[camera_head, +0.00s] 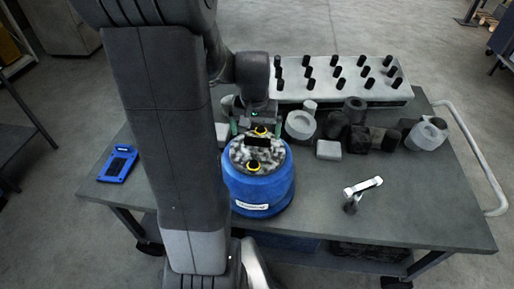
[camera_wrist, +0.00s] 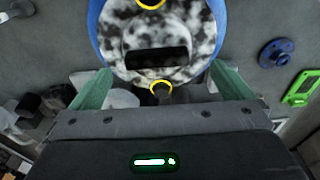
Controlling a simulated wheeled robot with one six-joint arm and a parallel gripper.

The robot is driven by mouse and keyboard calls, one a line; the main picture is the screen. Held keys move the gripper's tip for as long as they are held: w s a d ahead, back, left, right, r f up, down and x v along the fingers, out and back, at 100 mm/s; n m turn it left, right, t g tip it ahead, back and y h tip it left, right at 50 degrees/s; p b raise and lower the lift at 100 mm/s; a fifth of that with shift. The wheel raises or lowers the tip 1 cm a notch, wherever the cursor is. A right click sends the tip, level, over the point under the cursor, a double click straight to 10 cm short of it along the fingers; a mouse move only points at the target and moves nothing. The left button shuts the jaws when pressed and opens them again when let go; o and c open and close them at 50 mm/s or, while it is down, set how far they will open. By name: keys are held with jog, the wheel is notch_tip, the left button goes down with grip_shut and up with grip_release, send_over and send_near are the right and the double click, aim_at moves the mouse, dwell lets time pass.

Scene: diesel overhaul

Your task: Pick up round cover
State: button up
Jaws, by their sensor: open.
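A round cover (camera_head: 257,153), mottled grey and white, sits on top of a blue drum (camera_head: 259,189) on the table. It has a dark slot-like bar across its middle and yellow rings at two opposite edges. In the wrist view the cover (camera_wrist: 158,38) fills the upper middle, with the blue drum wall around it. My gripper (camera_head: 257,130) is at the cover's far edge in the head view. In the wrist view my gripper (camera_wrist: 160,70) is open, its green fingers on either side of the near yellow ring (camera_wrist: 161,90). Contact cannot be told.
A white rack (camera_head: 340,82) with black pegs stands at the back. Several grey and black parts lie right of the drum, and a white-handled tool (camera_head: 362,187) lies in front. A dark blue disc (camera_wrist: 278,53) and a green device (camera_wrist: 302,90) show in the wrist view. The right front is clear.

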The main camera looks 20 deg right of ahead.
aim_at(257, 139)
jog(key=shift+w+d+f, duration=0.1)
jog(key=shift+d+f, duration=0.05)
jog(key=shift+f, duration=1.15)
jog(key=shift+w+d+f, duration=0.1)
jog(key=shift+d+f, duration=0.05)
jog(key=shift+f, duration=1.1)
jog(key=c, duration=1)
jog(key=shift+o, duration=0.2)
notch_tip(257, 139, up, 10)
jog(key=shift+f, duration=0.2)
jog(key=shift+r+p, duration=1.05)
jog(key=shift+r, duration=0.3)
jog(key=shift+c, duration=0.2)
